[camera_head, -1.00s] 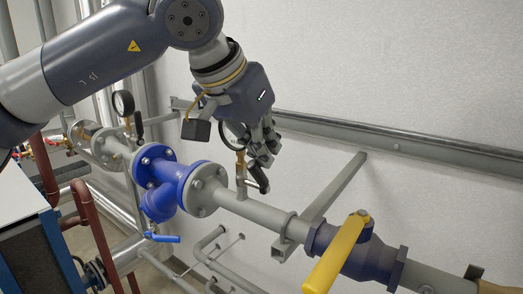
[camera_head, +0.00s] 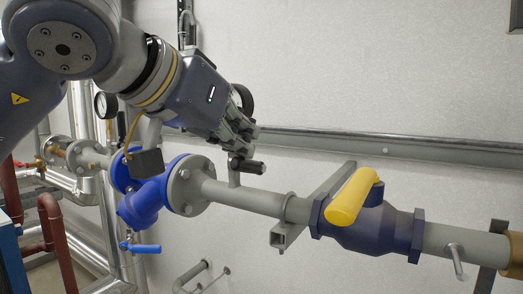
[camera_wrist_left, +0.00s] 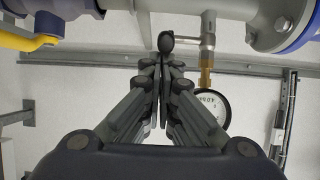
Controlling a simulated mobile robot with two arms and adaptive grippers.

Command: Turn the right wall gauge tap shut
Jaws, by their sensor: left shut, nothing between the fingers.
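The right wall gauge (camera_head: 246,98) is mostly hidden behind my left gripper in the head view. In the left wrist view its white dial (camera_wrist_left: 213,107) shows beside the fingers, on a brass fitting (camera_wrist_left: 206,70). Its tap has a black handle (camera_head: 252,167) that sticks out to the right, close to level, just above the grey pipe. In the wrist view the handle (camera_wrist_left: 166,42) shows nearly end-on. My left gripper (camera_head: 240,150) is shut and empty, fingertips (camera_wrist_left: 163,66) at the handle; I cannot tell if they touch it. My right gripper is not in view.
A second gauge (camera_head: 106,104) stands further left. The blue valve body (camera_head: 150,203) has a blue lever (camera_head: 145,248). A large yellow handle (camera_head: 355,197) tops the blue valve (camera_head: 372,232) on the right. A wall rail (camera_head: 400,147) runs behind. Space above the right pipe is clear.

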